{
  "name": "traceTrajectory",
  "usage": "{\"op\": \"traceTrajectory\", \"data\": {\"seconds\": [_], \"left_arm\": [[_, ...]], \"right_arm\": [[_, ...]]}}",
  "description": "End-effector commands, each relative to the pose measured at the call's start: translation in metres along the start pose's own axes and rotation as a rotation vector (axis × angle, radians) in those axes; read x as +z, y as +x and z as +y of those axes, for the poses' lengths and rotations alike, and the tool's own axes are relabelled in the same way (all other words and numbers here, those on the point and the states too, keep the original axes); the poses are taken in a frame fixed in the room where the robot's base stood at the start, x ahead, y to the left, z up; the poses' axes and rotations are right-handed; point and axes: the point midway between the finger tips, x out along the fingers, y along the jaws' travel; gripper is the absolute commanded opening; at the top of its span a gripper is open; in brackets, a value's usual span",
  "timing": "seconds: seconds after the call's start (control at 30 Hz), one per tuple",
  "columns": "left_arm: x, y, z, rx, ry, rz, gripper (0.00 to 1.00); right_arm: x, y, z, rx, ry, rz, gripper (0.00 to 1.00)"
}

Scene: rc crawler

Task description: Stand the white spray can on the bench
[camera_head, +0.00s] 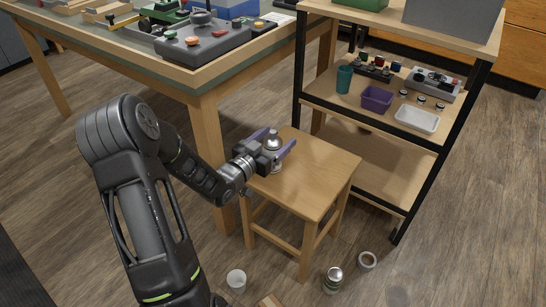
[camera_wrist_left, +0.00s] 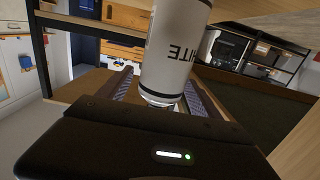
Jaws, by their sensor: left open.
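The bench (camera_head: 205,88) is the wooden table at the upper left, higher than the stool. My right gripper is not in view.
A grey control box (camera_head: 203,43) and other items occupy the bench top. A shelf rack (camera_head: 395,115) with small containers stands behind the stool at the right.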

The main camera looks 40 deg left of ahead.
Motion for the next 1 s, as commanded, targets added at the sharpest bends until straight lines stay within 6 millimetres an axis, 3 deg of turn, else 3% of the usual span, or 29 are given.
{"op": "traceTrajectory", "data": {"seconds": [0.17, 0.73, 1.0], "left_arm": [[0.001, 0.017, 0.001, 0.001, 0.000, 0.000, 0.74], [0.000, 0.017, 0.000, 0.000, 0.000, 0.000, 0.74], [0.000, 0.017, 0.000, 0.000, 0.000, 0.000, 0.53]], "right_arm": [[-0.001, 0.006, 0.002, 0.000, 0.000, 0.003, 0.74], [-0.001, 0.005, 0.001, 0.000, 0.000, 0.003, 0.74], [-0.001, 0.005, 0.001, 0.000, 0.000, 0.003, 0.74]]}}
